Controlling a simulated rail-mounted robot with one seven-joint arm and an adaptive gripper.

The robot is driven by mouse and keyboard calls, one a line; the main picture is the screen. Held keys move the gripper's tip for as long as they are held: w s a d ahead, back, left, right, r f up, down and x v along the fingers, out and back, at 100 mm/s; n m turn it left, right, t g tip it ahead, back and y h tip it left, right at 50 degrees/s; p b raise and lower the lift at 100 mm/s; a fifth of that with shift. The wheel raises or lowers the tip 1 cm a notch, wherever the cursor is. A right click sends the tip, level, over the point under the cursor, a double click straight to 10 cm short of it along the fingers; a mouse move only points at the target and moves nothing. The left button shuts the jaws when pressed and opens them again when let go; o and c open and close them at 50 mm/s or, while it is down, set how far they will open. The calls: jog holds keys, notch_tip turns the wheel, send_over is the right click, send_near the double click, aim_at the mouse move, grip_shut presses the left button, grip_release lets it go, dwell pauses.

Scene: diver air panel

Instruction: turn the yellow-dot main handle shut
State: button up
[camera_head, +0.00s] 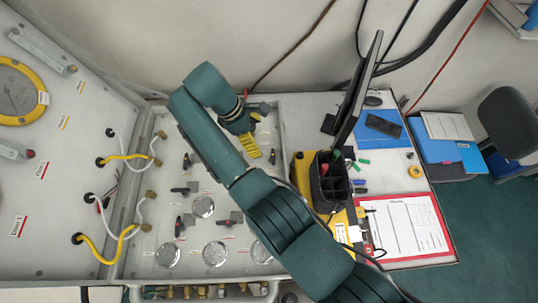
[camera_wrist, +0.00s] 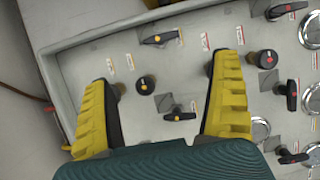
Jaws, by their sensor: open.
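A black bar handle with a small yellow-orange dot (camera_wrist: 160,38) sits on the grey panel near the top of the wrist view. It lies roughly crosswise in the picture, beyond my fingertips and apart from them. I cannot pick it out in the head view, where my arm covers part of the panel. My gripper (camera_wrist: 166,75) is open and empty, its yellow-padded fingers spread wide over the panel. In the head view my gripper (camera_head: 255,138) hangs over the panel's far part.
Another knob (camera_wrist: 263,59) is right of the right finger. A monitor (camera_head: 360,90) and a black caddy (camera_head: 330,180) stand right of the panel.

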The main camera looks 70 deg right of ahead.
aim_at(272, 156)
jog(key=x, duration=1.2)
jog(key=shift+f, duration=0.25)
jog(key=c, duration=1.3)
